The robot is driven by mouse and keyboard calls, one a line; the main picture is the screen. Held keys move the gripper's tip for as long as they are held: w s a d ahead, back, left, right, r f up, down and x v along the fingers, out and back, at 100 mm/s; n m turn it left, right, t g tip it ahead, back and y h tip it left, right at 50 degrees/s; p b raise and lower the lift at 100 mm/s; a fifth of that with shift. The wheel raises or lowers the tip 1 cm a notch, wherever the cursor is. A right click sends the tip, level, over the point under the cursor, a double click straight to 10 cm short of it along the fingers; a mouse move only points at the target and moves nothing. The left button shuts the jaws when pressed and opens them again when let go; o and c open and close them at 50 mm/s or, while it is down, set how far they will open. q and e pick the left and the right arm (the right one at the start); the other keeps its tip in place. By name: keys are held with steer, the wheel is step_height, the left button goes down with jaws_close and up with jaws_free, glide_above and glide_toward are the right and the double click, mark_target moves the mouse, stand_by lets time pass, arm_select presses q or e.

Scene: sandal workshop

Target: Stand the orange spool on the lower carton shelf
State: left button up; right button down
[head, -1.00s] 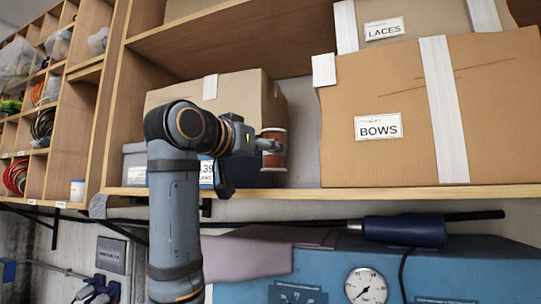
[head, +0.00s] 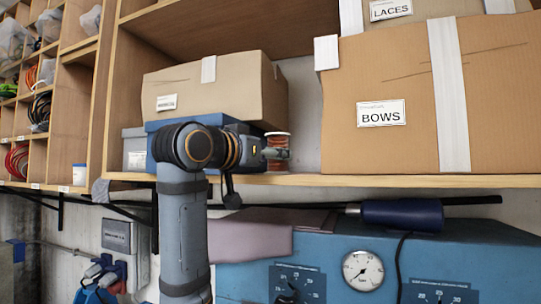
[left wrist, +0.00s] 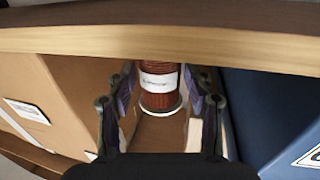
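The orange spool (head: 277,139) is upright, with a dark orange winding, a white label and pale end rims. My left gripper (head: 276,153) reaches in from the left, level with it. In the left wrist view, which is upside down, the spool (left wrist: 160,92) sits between the two fingers (left wrist: 160,68), which are shut on it. The spool is over the lower carton shelf (head: 300,180), in the gap between the cartons. The shelf's front edge (left wrist: 160,45) hides its lower end in the wrist view, so contact with the board is unclear. My right gripper is not in view.
The BOWS carton (head: 400,150) stands right of the gap. A blue box (head: 155,135) with a brown carton (head: 215,95) on top stands left of it. Bare shelf lies between the spool and the BOWS carton. A blue machine (head: 330,250) is below.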

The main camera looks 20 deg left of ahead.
arm_select(q)
steer(key=shift+o, duration=0.8)
steer(key=shift+w, duration=0.1)
steer(key=shift+r, duration=0.3)
steer(key=b+v, duration=0.7)
steer(key=v, duration=0.5)
steer(key=shift+f, duration=0.1)
